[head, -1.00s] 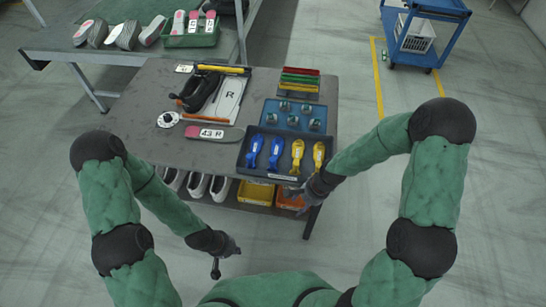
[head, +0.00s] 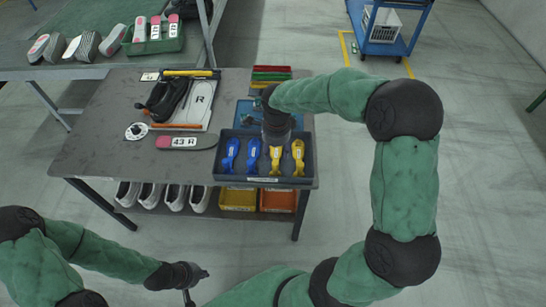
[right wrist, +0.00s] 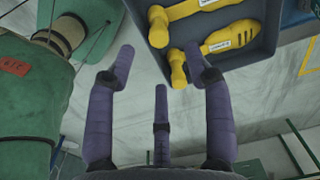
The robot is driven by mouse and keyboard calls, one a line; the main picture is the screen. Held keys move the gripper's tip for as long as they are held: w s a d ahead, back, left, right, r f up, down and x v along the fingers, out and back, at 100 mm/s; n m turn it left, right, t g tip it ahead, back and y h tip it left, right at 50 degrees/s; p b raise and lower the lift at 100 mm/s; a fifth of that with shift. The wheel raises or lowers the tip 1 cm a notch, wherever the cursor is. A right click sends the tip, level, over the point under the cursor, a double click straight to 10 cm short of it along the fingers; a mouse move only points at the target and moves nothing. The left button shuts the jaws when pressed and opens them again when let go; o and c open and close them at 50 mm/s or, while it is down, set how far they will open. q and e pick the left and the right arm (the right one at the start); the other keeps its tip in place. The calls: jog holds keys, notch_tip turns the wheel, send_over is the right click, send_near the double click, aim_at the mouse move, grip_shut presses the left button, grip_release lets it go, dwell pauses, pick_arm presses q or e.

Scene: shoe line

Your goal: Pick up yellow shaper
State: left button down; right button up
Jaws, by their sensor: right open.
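Two yellow shapers, one (head: 298,157) at the right end and one (head: 276,160) left of it, lie in the dark tray (head: 263,180) beside two blue shapers (head: 242,155). In the right wrist view the yellow shapers (right wrist: 230,38) lie in the tray (right wrist: 262,62), beyond the fingertips. My right gripper (head: 276,138) is above the tray, by the upper end of the left yellow shaper, which it partly hides. In the right wrist view my right gripper (right wrist: 158,65) has its fingers spread and empty. My left gripper (head: 195,278) is low in front of the table; its fingers are too small to judge.
On the table (head: 115,120) are a dark shoe (head: 166,98) by a board marked R, an insole marked 43 R (head: 185,142) and a blue tray (head: 248,113) behind the dark one. White shoes and an orange bin (head: 277,200) stand on the lower shelf.

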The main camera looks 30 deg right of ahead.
aim_at(276, 163)
notch_tip(276, 163, down, 4)
jog(key=shift+b, duration=0.5)
notch_tip(276, 163, down, 5)
jog(key=shift+w+b, duration=0.1)
jog(key=shift+b, duration=0.9)
jog(key=shift+c, duration=0.3)
grip_shut()
